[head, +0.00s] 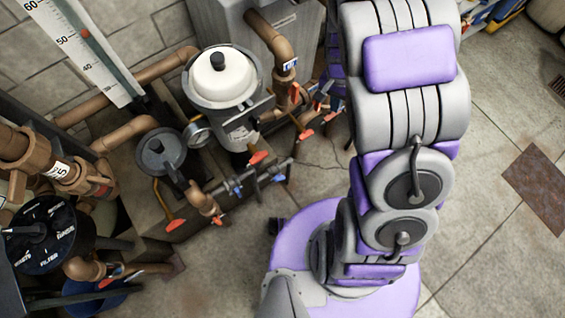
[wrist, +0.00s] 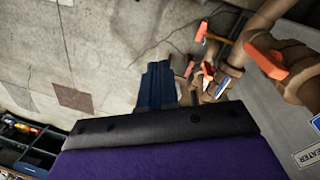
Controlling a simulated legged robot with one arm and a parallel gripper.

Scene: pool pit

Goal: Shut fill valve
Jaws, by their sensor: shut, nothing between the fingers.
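Several valves with orange-red handles sit on the brown pipework; I cannot tell by a label which is the fill valve. In the head view, one handle (head: 295,92) is on the upright pipe right of the white-lidded pot, and another (head: 305,134) is lower down. My gripper, dark blue, is mostly hidden behind my arm there, close to these handles. In the wrist view my gripper (wrist: 160,72) is shut and empty. A small cluster with a red handle (wrist: 208,70) lies just right of its fingertips. A larger orange handle (wrist: 265,60) is farther right. Contact is unclear.
The white-lidded pot (head: 222,76), a grey-lidded strainer (head: 160,152) and a round black dial (head: 42,232) crowd the left. A grey heater cabinet (head: 285,35) stands behind. Bare tiled floor (head: 480,210) lies right, with crates (head: 490,14) at top right.

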